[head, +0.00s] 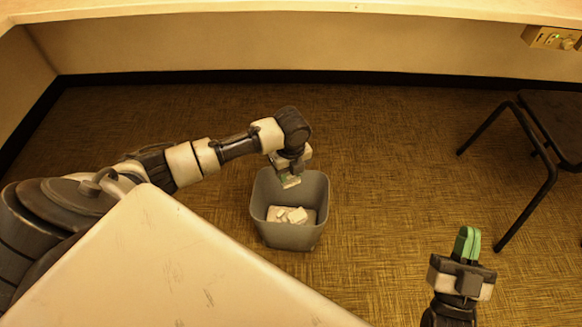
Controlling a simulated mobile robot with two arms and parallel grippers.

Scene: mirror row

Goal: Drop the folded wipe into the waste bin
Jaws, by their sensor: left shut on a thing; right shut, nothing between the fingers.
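The waste bin (259,226) is a grey, open-topped tub standing on the floor in the middle of the head view. My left gripper (290,181) reaches in from the left and points down over the bin's back part. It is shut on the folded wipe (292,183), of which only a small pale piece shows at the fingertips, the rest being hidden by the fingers. My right gripper (467,242), with green fingers, is shut and empty at the lower right, apart from the bin.
Several white scraps (289,215) lie in the bin. A pale tabletop corner (170,260) fills the lower left, close to the bin. A dark-legged chair (540,160) stands at the right. The carpet (400,150) between bin and chair is clear.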

